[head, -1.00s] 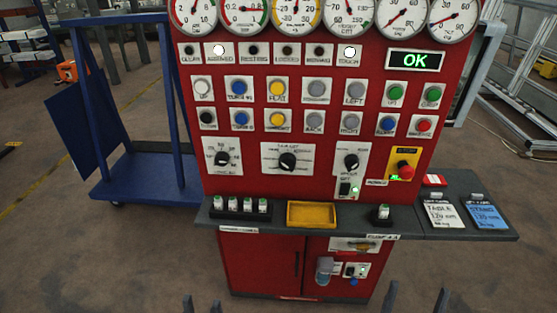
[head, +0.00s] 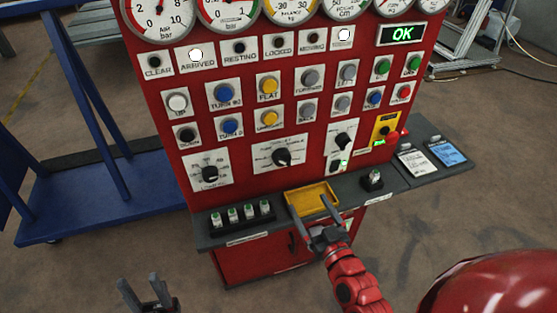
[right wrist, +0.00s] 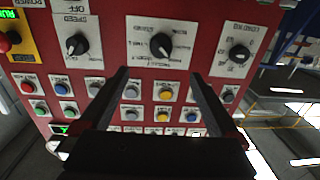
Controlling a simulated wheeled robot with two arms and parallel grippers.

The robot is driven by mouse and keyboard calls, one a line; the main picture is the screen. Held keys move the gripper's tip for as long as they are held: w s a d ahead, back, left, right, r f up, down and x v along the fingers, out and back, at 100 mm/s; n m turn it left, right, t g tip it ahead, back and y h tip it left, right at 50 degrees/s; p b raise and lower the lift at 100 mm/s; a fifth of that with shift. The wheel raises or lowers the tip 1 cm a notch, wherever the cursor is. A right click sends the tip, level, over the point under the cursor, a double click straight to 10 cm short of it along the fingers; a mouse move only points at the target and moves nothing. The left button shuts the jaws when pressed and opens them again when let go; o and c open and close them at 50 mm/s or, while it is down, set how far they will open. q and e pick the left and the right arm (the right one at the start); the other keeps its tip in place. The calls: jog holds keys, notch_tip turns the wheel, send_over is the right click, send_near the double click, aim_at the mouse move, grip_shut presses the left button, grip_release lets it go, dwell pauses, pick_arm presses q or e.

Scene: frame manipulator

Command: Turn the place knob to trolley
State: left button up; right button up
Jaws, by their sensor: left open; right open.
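The place knob appears to be the black rotary knob (head: 282,157) in the middle of the red panel. It sits on a white plate with several small position labels around it, too small to read surely. The right wrist view shows it upside down (right wrist: 161,44), ahead of my open fingers and untouched. I cannot tell which label it points to. My right gripper (head: 311,210) is open and empty, in front of the yellow tray and below the knob. It also shows in the right wrist view (right wrist: 158,78). My left gripper (head: 139,282) is open and empty at the bottom left, away from the panel.
Other knobs flank it: a left knob (head: 210,173) and a speed knob (head: 343,142). Rows of push buttons are above. A grey shelf (head: 290,207) with a yellow tray (head: 312,196) juts out below. A red emergency button (head: 392,138) is at right; a blue trolley (head: 110,205) stands left.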

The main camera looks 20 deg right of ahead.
aim_at(285, 165)
jog(key=w+p, duration=0.1)
jog(key=w, duration=0.4)
jog(key=w+a+p, duration=0.1)
jog(key=w+p, duration=0.1)
jog(key=w, duration=0.3)
jog(key=w+p, duration=0.2)
jog(key=w, duration=0.3)
jog(key=shift+w+a, duration=0.15)
jog(key=shift+a, duration=0.2)
jog(key=shift+w, duration=0.6)
jog(key=c, duration=1.4)
jog(key=shift+o, duration=0.2)
jog(key=shift+f, duration=0.1)
